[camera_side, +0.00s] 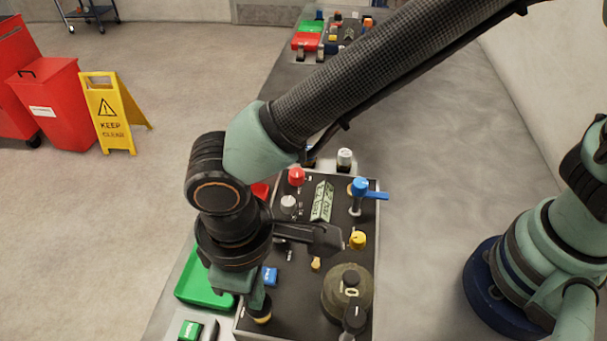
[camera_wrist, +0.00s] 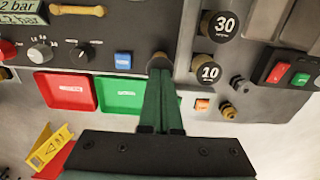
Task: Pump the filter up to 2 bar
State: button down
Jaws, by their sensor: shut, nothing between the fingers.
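My gripper (camera_side: 258,300) points down at the near left part of the dark control panel (camera_side: 300,290). Its green fingers are together. In the wrist view the fingertips (camera_wrist: 159,70) are at a round black knob (camera_wrist: 159,60); in the side view a black knob with a yellowish base (camera_side: 261,315) is right under them. I cannot tell whether they touch. A pale readout (camera_wrist: 17,12) is cut off by the picture edge and shows "2 bar" and a partly hidden second line; it also stands on the panel in the side view (camera_side: 322,201). No part is plainly labelled as the filter.
Caps marked 30 (camera_wrist: 219,26) and 10 (camera_wrist: 208,70) are close right of the fingers. A blue button (camera_wrist: 123,60) is left. Red (camera_wrist: 68,92) and green (camera_wrist: 120,95) trays border the panel. An olive drum (camera_side: 345,292) and blue lever (camera_side: 372,194) rise from it.

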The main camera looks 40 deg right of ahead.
jog(key=shift+r, duration=2.3)
jog(key=w+d+r+m+t, duration=0.1)
jog(key=w+d+r, duration=0.2)
jog(key=d, duration=0.3)
jog(key=w+d+r+m+y, duration=0.1)
jog(key=w+d+r+m, duration=0.1)
jog(key=w+d, duration=0.3)
jog(key=w+d+r+m+t, duration=0.1)
jog(key=w+d+r, duration=0.15)
jog(key=d, duration=0.45)
jog(key=s+d+r+m+t, duration=0.1)
jog(key=d+m, duration=0.1)
jog(key=d, duration=0.7)
jog(key=s+d+r+m+t+h, duration=0.1)
jog(key=d+m+t, duration=0.1)
jog(key=d, duration=0.8)
jog(key=shift+s+d+r+m+t, duration=0.2)
jog(key=shift+s+r+m+t, duration=0.1)
jog(key=shift+s+r+m, duration=0.15)
jog(key=shift+w, duration=0.1)
